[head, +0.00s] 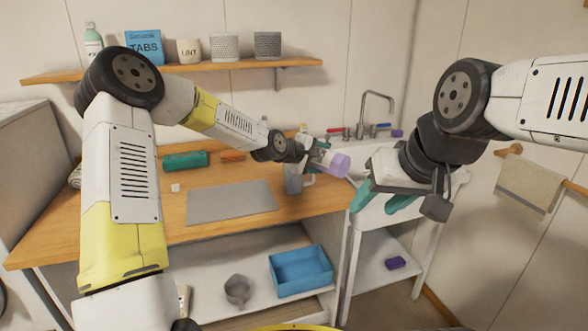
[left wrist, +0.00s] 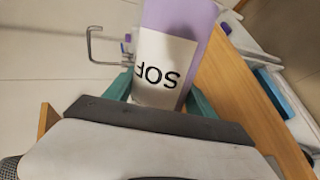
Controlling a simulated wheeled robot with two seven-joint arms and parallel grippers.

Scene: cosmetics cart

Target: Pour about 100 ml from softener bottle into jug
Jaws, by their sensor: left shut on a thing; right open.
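The softener bottle is lilac with a white label (left wrist: 165,65) and fills the middle of the left wrist view. In the head view its lilac body (head: 338,164) lies strongly tilted, near the worktop's right end. My left gripper (left wrist: 160,98) is shut on it, one teal finger on each side. A grey translucent jug (head: 293,183) with a handle stands on the worktop, just below and left of the bottle. The bottle's mouth and any flow of liquid cannot be made out. My right gripper (head: 382,202) is open and empty, in front of the sink.
The sink (head: 345,212) and tap (head: 378,95) are at the right. A shelf (head: 190,69) holds several containers.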

